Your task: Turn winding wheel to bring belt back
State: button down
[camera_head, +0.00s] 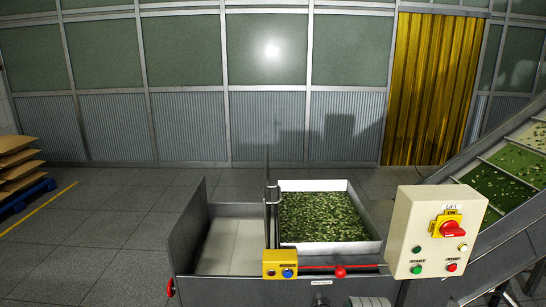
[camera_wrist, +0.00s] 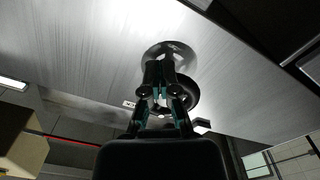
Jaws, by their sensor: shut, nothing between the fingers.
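In the wrist view a dark round wheel (camera_wrist: 191,92) stands against a brushed metal panel (camera_wrist: 90,50). My gripper (camera_wrist: 159,68) is shut with nothing between its fingers. Its fingertips overlap the wheel in the picture and hide part of it; I cannot tell whether they touch it. The head view shows the belt machine with a light belt surface (camera_head: 230,247) at its left and a white tray (camera_head: 315,186) of green pieces at its right.
A yellow box with buttons (camera_head: 280,264) and a red bar (camera_head: 340,271) are on the machine's front. A lift control box (camera_head: 435,232) and an inclined conveyor (camera_head: 505,180) stand at the right. Cardboard on a blue pallet (camera_head: 22,192) is far left.

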jog(key=shift+d+r, duration=0.45)
jog(key=shift+r, duration=0.1)
jog(key=shift+d+f, duration=0.1)
dwell(0.3)
jog(key=s, duration=0.6)
jog(key=shift+d+f, duration=0.2)
jog(key=a+f, duration=0.2)
jog(key=a, duration=0.2)
jog(key=w, duration=0.6)
dwell(0.5)
